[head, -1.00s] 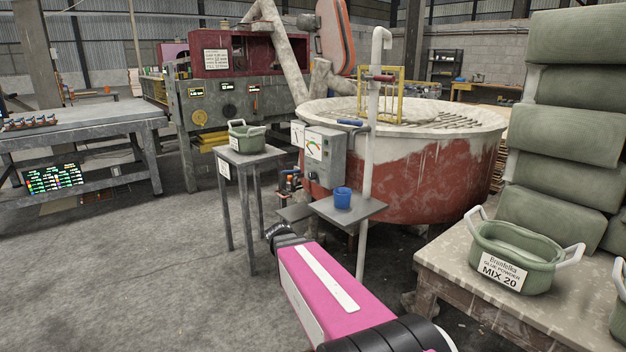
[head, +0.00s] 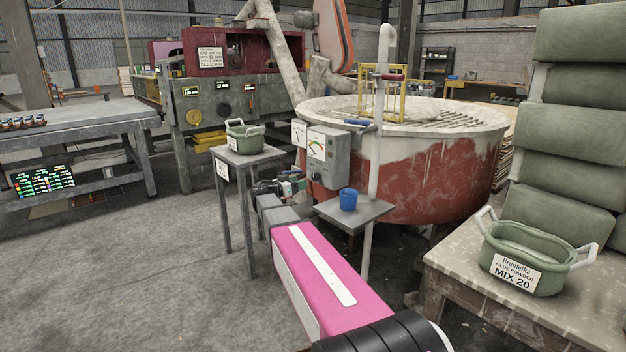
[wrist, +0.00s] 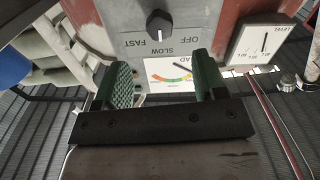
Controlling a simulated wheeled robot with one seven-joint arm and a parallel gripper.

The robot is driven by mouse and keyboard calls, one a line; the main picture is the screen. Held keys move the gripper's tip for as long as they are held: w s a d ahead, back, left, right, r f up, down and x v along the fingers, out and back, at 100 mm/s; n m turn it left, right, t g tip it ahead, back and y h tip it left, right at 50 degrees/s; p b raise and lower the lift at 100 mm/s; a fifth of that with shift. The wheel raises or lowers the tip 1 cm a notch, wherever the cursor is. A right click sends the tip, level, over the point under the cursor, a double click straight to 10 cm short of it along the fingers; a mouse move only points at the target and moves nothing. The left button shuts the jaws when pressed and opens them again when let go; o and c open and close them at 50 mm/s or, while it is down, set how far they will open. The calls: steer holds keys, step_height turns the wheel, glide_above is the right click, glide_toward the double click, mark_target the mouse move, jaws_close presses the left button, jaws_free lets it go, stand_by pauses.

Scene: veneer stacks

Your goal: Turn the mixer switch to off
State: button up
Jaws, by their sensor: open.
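The mixer switch (wrist: 160,24) is a black knob with a white mark, on the grey control box (head: 340,158) fixed beside the mixer (head: 430,165). In the wrist view its labels OFF, SLOW and FAST appear upside down. The white mark points down in that picture, roughly towards SLOW. My gripper (wrist: 162,77) is open, with its two green fingers apart and nothing between them. The knob is beyond the fingertips, not touched. In the head view my gripper (head: 298,184) is at the lower left of the control box, and the knob is hard to make out.
A small shelf (head: 372,210) with a blue cup (head: 348,199) is just below and right of the box. A stand (head: 268,160) with a green tub (head: 243,137) is to the left. A white pipe (head: 376,140) rises beside the box. A level gauge (wrist: 262,42) is near the fingers.

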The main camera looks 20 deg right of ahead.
mark_target(314, 177)
steer(key=x, duration=0.8)
steer(key=shift+w+d, duration=0.1)
steer(key=shift+d, duration=0.15)
steer(key=c, duration=0.9)
